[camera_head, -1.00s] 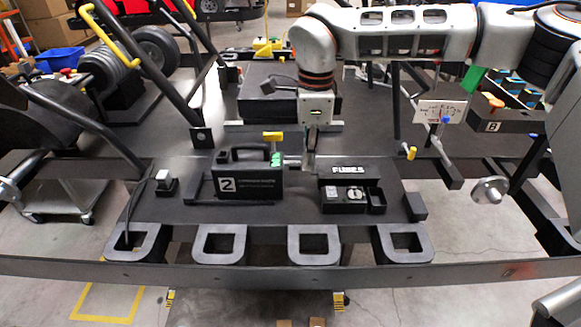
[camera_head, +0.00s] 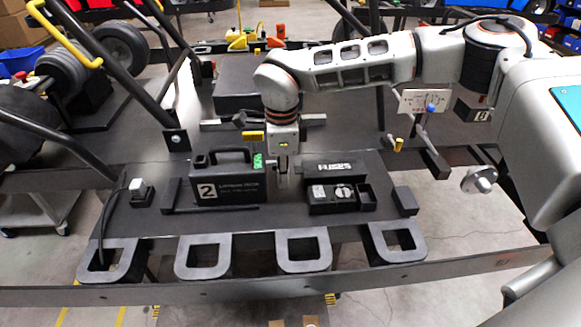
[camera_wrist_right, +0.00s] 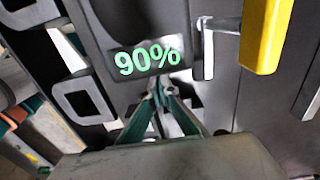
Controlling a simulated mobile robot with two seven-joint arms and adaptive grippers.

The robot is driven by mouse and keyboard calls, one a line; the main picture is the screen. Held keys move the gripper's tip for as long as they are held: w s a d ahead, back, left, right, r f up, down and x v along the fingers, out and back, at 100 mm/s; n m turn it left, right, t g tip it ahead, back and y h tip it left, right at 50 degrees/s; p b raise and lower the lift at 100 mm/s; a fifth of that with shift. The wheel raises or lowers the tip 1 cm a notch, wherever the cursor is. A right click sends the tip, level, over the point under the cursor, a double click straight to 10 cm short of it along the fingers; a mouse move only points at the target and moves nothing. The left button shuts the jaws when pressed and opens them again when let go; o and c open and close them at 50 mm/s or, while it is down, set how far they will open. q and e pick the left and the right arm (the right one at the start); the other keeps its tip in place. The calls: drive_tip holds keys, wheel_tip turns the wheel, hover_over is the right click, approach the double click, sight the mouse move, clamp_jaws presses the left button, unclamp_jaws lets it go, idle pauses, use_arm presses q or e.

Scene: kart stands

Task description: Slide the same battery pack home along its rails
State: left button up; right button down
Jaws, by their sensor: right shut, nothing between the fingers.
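The dark battery pack (camera_head: 228,183) with a white "2" and a top handle stands upright on the black deck. Its green readout shows at its right end, and reads 90% in the right wrist view (camera_wrist_right: 147,60). A low dark rail (camera_head: 215,209) runs along its front, with a block (camera_head: 171,195) just left of it. My right gripper (camera_head: 283,182) points down beside the pack's right end. Its fingers (camera_wrist_right: 158,92) are shut and empty, close to the readout face; I cannot tell whether they touch it. My left gripper is not in view.
The fuses box (camera_head: 335,185) stands right of my right gripper, with a narrow gap. A yellow-handled lever (camera_head: 253,135) sits behind the pack, near the wrist. A cabled plug (camera_head: 141,192) is at left. Open grey loops (camera_head: 203,256) line the deck's front edge.

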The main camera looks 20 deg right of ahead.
sight(248, 179)
drive_tip(key=shift+w+a, duration=0.25)
drive_tip(key=shift+a, duration=0.85)
drive_tip(key=shift+a, duration=0.2)
drive_tip(key=a, duration=0.1)
drive_tip(key=w+a, duration=0.1)
drive_tip(key=a, duration=0.3)
drive_tip(key=shift+w, duration=0.3)
drive_tip(key=shift+a+r, duration=0.1)
drive_tip(key=shift+a, duration=0.1)
